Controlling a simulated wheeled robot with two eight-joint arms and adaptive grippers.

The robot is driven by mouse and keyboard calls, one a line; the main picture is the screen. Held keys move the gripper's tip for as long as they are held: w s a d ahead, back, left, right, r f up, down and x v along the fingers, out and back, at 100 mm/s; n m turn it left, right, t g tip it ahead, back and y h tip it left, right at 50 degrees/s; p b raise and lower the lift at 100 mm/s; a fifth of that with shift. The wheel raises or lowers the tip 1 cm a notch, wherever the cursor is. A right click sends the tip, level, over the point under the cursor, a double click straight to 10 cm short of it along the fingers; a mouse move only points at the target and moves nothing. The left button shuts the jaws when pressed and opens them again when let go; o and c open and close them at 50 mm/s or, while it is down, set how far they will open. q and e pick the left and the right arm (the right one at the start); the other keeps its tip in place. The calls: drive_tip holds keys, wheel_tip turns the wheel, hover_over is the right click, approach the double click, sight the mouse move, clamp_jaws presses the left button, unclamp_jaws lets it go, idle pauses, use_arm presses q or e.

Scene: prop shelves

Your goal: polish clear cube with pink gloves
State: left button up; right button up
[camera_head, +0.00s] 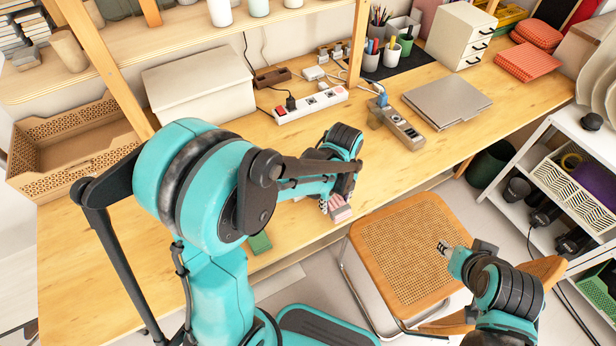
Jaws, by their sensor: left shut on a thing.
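My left gripper (335,196) is over the front edge of the wooden table and is shut on a small pink and pale striped thing (341,213), which could be the pink gloves. The gripper and arm cover part of it, and whether it touches the table is unclear. I cannot make out a clear cube; my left arm hides part of the table. My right gripper (443,247) is over the woven chair seat, away from the table, and its fingers are too small to read.
A small green thing (259,243) lies near the table's front edge. Power strips (311,104), a closed laptop (447,101) and a white box (199,82) stand farther back. A chair (405,235) stands at the front, and a white shelf cart (560,150) is at right.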

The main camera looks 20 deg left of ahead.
use_arm(q)
drive_tip(key=shift+r, duration=0.1)
wheel_tip(320, 180, up, 7)
drive_tip(key=p, duration=0.5)
drive_tip(key=shift+p, duration=0.3)
drive_tip(key=shift+w, duration=0.1)
idle(0.4)
